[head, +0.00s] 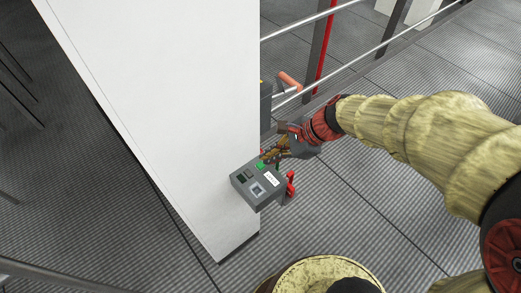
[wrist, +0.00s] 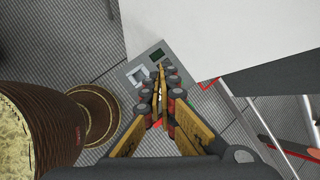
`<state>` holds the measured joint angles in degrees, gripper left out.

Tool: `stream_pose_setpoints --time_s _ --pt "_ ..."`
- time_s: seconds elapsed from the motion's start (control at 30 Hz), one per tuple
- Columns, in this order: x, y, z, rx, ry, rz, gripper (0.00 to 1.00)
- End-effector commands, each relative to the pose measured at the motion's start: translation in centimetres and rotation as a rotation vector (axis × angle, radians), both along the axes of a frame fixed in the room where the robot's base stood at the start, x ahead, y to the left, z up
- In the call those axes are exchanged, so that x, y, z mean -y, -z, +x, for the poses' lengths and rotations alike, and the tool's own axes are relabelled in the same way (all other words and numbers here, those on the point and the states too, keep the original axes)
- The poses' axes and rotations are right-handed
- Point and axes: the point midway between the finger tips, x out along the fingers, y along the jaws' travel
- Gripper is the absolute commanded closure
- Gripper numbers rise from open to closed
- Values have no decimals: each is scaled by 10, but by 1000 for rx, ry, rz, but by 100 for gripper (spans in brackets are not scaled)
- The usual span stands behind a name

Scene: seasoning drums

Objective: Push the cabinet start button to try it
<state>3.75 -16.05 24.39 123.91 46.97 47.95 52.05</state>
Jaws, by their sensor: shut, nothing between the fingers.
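A grey control box (head: 246,193) is mounted on the side of the white cabinet (head: 180,90). Its top face carries a green button (head: 261,166), a white label, a dark window and a square light-framed switch (head: 257,190). The label cannot be read. My gripper (head: 268,156) is shut and empty, its fingertips at the box's far edge close by the green button; I cannot tell if they touch it. In the wrist view, the shut fingers (wrist: 160,70) cover part of the control box (wrist: 136,73), and the green button is hidden or not clear there.
A red handle-like part (head: 291,184) sticks out at the right side of the box. Metal railings (head: 345,72) with a red post stand behind, right of the cabinet. An orange-ended part (head: 289,79) lies near them. The ribbed floor (head: 330,220) in front is mostly clear.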

Motion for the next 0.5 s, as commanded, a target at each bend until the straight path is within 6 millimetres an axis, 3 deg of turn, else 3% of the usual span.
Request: stream_pose_setpoints --time_s 0.03,0.3,0.5 --pt "-4 -11 10 -83 106 58 100" --pt "-17 -2 60 -481 667 325 100" --pt "-18 10 74 -618 859 406 100"
